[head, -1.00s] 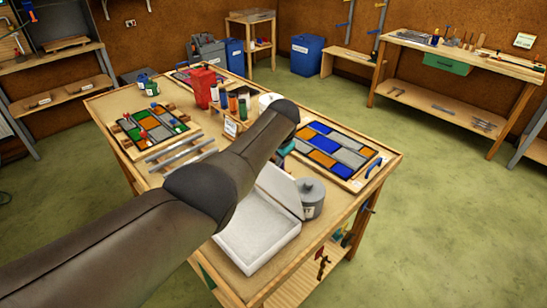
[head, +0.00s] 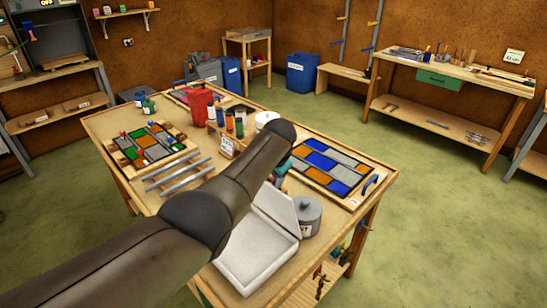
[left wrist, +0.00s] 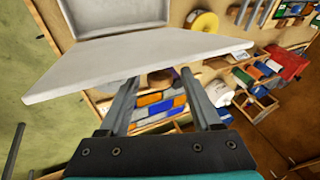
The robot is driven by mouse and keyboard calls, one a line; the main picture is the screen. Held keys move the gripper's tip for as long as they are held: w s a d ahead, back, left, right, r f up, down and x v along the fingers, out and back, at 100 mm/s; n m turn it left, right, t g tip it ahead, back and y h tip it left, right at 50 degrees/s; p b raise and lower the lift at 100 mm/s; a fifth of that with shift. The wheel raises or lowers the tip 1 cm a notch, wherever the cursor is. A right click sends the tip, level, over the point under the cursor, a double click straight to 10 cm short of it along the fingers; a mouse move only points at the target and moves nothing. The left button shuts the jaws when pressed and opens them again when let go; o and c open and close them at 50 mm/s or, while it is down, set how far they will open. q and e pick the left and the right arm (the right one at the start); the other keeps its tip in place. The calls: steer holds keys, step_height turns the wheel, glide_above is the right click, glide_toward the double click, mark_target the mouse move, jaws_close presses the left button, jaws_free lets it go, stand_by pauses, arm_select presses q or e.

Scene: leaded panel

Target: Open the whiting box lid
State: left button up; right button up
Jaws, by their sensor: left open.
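The whiting box (head: 256,252) is a shallow white box at the front of the worktable. Its lid (head: 277,207) stands raised along the box's back edge, leaving the pale inside in sight. My left arm crosses in front of the box's left side. The teal body of my left gripper (head: 281,170) shows partly behind the arm, just beyond the lid. In the left wrist view the gripper (left wrist: 158,80) is open, its two fingers reaching to the lid's edge (left wrist: 130,62). Whether they touch the lid I cannot tell. My right gripper is not in view.
A grey lidded pot (head: 308,215) stands close to the box's right. A leaded panel (head: 331,167) of blue, orange and grey glass lies behind it. Metal bars (head: 182,177), a smaller panel (head: 148,143) and a red container (head: 199,106) occupy the left and back.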

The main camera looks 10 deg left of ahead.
arm_select(q)
steer(key=shift+s+r+p, duration=0.15)
steer(key=shift+r+p, duration=0.15)
steer(key=shift+r, duration=0.2)
steer(key=p+v, duration=0.1)
steer(key=v, duration=1.2)
steer(key=shift+r+p, duration=0.2)
steer(key=shift+p, duration=0.15)
steer(key=shift+s+d, duration=0.1)
